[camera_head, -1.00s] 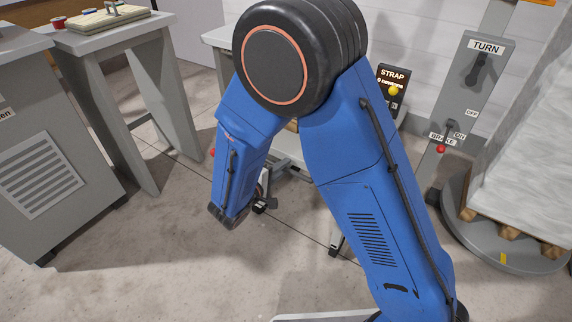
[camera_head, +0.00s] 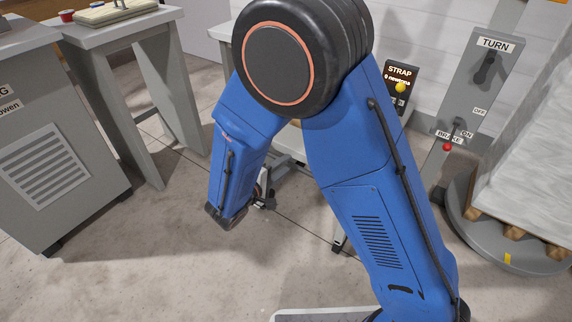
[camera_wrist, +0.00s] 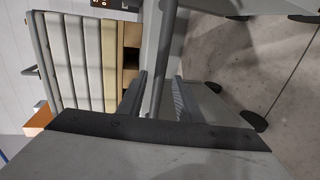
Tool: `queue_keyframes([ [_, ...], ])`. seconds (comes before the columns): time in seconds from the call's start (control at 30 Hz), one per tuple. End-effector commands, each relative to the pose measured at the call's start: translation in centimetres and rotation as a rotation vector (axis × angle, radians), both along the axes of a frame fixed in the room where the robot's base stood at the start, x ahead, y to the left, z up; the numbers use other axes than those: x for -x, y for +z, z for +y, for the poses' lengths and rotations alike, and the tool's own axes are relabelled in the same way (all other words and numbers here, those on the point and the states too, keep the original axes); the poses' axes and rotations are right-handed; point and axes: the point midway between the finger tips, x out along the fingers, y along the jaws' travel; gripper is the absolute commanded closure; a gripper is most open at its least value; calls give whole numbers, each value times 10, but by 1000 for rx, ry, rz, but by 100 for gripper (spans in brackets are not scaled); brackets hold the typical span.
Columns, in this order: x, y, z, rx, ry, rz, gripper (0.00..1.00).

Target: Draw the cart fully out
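The cart is mostly hidden behind my arm in the head view; a grey frame and a caster (camera_head: 339,245) that look like part of it show beside and behind the arm. In the wrist view a grey round bar (camera_wrist: 163,50), apparently the cart's handle, runs between the two fingers of my gripper (camera_wrist: 160,90). The fingers stand apart on either side of the bar, with what looks like a gap to it.
A grey cabinet (camera_head: 60,170) and a grey table (camera_head: 112,35) stand at left. At right are a STRAP sign (camera_head: 400,85), a TURN and BRAKE control post (camera_head: 485,90) and a wrapped pallet load (camera_head: 535,150) on a round turntable (camera_head: 487,240). Bare floor (camera_head: 160,270) lies at front left.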

Motion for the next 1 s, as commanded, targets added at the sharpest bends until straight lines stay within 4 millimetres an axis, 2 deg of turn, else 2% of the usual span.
queue_keyframes([
  [0.7, 99, 24, 73, -1, 5, 0, 68],
  [1.0, 119, 30, 87, 0, 3, 1, 68],
])
